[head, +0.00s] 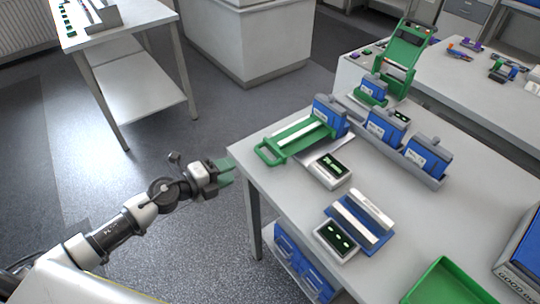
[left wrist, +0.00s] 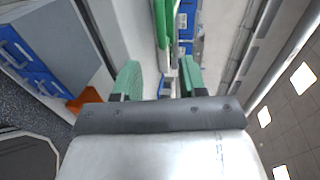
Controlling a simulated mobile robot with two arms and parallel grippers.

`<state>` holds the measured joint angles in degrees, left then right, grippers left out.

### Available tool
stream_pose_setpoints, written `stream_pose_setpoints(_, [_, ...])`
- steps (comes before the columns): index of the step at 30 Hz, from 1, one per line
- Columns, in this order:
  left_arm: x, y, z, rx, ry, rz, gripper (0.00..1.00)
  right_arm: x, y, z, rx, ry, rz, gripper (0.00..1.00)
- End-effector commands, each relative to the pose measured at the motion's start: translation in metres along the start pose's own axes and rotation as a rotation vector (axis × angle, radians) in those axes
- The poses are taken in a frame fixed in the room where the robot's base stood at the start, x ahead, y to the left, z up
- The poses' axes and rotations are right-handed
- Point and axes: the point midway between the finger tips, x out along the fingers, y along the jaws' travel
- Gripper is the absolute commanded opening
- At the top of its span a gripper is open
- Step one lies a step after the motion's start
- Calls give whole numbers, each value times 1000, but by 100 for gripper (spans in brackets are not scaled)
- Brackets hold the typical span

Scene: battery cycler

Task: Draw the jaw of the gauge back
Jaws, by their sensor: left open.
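The gauge (head: 300,137) is a green slide with a pale bar along it, lying near the far left edge of the table. A green loop handle (head: 268,152) is at its left end, and a blue cell (head: 330,113) stands at its other end. My left gripper (head: 228,171) has green fingers. It is open and empty, just off the table's left corner, left of the handle and apart from it. In the left wrist view the two fingers (left wrist: 160,82) are spread, with a green strip (left wrist: 163,25) beyond them. My right gripper is out of view.
A readout box (head: 329,170) sits beside the gauge, and a blue-and-white device (head: 362,220) with a second readout stands nearer. A grey tray (head: 433,180) holds blue cells behind. A green tray (head: 449,283) lies at the front. Blue bins (head: 303,266) are under the table (head: 275,195).

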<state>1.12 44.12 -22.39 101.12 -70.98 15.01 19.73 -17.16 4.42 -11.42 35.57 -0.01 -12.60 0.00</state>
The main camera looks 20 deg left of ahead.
Motion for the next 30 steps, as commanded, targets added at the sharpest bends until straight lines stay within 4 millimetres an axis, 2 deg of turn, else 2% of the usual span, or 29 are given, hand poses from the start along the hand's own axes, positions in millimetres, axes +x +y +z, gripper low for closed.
stream_pose_setpoints(5, [22,-4,0,1,1,-4,42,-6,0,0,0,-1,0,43])
stream_pose_setpoints(10, [56,-4,0,-1,-1,-5,42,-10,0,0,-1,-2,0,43])
stream_pose_setpoints(18, [96,-1,1,0,-2,-3,42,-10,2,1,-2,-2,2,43])
stream_pose_setpoints(23, [105,-1,1,0,-2,-2,42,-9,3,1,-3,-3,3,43])
stream_pose_setpoints(30, [106,-1,0,0,-2,-1,42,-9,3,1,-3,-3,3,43])
